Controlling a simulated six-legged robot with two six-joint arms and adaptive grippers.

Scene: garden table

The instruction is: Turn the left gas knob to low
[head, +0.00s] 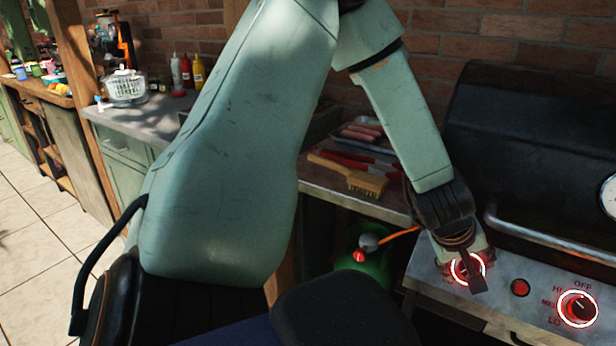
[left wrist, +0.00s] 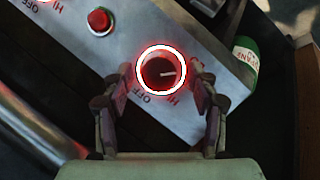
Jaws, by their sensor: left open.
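The left gas knob (head: 467,269) is on the grill's sloped front panel, marked by a glowing white and red ring and partly covered by my left gripper (head: 466,272). In the left wrist view the knob (left wrist: 160,73) is dark, with a short white pointer mark toward the picture's right. My left gripper's fingers (left wrist: 162,84) are open, one on each side of the knob. Whether they touch it cannot be told. My right gripper is in neither view.
The right gas knob (head: 578,308), also ringed, and a red button (head: 520,288) are on the same panel. The dark grill lid (head: 540,150) rises behind. A wooden brush (head: 350,176) and a tray of sausages (head: 362,134) lie on the counter. A green gas bottle (head: 365,268) stands below.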

